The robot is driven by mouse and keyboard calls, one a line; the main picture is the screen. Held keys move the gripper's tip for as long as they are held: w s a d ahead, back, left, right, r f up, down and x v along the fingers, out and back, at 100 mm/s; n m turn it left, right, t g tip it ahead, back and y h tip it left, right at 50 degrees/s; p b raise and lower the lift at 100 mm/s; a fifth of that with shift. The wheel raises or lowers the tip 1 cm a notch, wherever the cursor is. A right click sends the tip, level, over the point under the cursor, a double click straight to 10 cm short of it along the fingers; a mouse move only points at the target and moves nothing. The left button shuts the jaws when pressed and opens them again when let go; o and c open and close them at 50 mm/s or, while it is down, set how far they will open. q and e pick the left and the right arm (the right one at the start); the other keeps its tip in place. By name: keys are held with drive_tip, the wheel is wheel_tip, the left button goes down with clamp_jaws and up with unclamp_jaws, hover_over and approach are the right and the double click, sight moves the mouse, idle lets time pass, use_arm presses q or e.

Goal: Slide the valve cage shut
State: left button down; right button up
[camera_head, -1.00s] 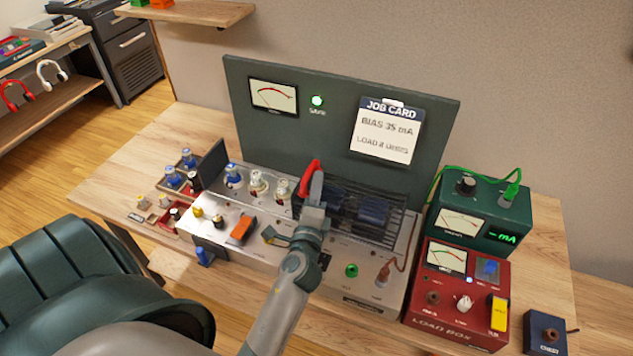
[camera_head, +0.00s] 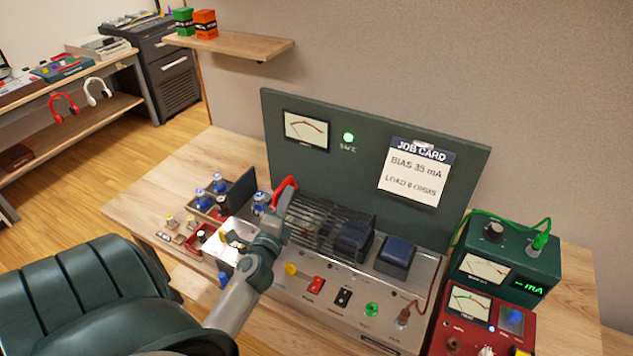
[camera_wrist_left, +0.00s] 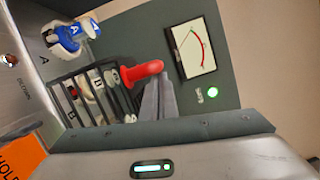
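The valve cage (camera_head: 322,222) is a dark barred cover on top of the silver amp, with a red handle (camera_head: 286,190) at its left end. In the left wrist view, the cage bars (camera_wrist_left: 88,98) stand in front of pale valves, and the red handle (camera_wrist_left: 142,73) sticks out towards the fingers. A blue-labelled valve (camera_wrist_left: 68,38) marked A stands outside the bars. My left gripper (camera_head: 283,207) is at the handle. In the left wrist view its fingers (camera_wrist_left: 159,97) are close together, against or just beside the handle; contact is partly hidden. My right gripper is out of view.
A blue-topped block (camera_head: 396,254) stands right of the cage. A dark green panel (camera_head: 345,185) with a meter and job card rises behind. A green meter box (camera_head: 508,262) and red load box (camera_head: 470,330) stand right.

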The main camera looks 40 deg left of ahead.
use_arm(q)
drive_tip(key=s+a, duration=0.3)
drive_tip(key=a, duration=0.9)
drive_tip(key=shift+b, duration=0.45)
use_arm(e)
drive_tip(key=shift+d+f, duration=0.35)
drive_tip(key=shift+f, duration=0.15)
use_arm(q)
drive_tip(key=shift+a+r, duration=0.1)
